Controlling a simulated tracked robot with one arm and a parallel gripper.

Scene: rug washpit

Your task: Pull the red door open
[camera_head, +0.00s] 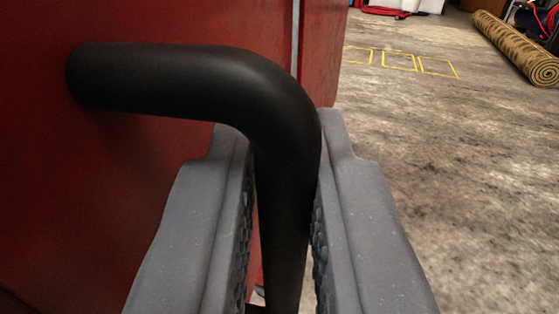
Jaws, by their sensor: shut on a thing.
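The red door (130,180) fills the left of the view. Its black bar handle (190,78) comes out from the door's face, bends and runs downward. My gripper (284,190) is shut on the upright part of the handle, one grey finger on each side of it, just below the bend. The lower part of the handle runs out of view at the bottom. A thin pale vertical strip shows just right of the handle's bend, with more red surface beyond it. I cannot tell whether the door stands ajar.
Stained concrete floor (440,180) lies open to the right. Yellow outlined squares (398,62) are marked on it. A rolled brown patterned rug (515,45) lies at the far right, with dark and red items beside it. A red object (385,11) lies at the back.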

